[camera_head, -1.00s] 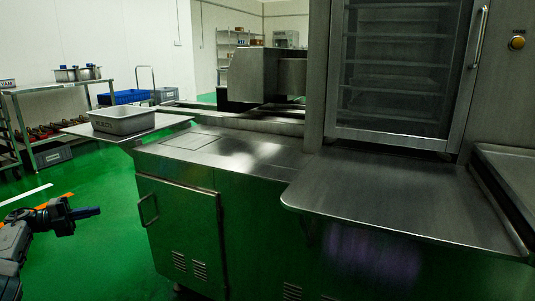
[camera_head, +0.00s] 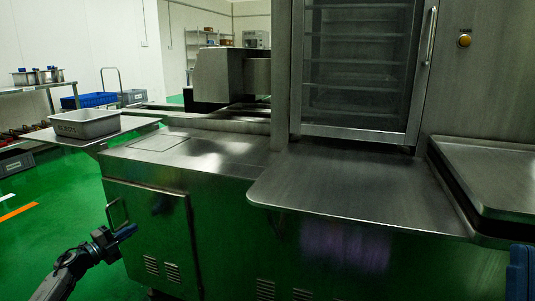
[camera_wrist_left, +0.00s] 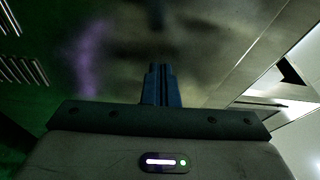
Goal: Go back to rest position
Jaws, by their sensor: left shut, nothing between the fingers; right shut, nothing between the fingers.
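My left gripper (camera_head: 125,232) is low at the left in the head view, in front of the steel machine's cabinet door (camera_head: 152,235). Its blue fingers are closed together with nothing between them, and they also show closed in the left wrist view (camera_wrist_left: 160,84). My right gripper (camera_head: 520,272) shows only as blue finger parts at the lower right edge of the head view. It is shut and empty, and the rest of it is out of frame.
A grey tub (camera_head: 86,123) stands on a side shelf (camera_head: 135,124) at the left. A steel ledge (camera_head: 350,190) juts out below the glass-doored cabinet (camera_head: 362,65). A raised steel lid (camera_head: 490,175) is at the right. Green floor (camera_head: 60,205) is open at the left.

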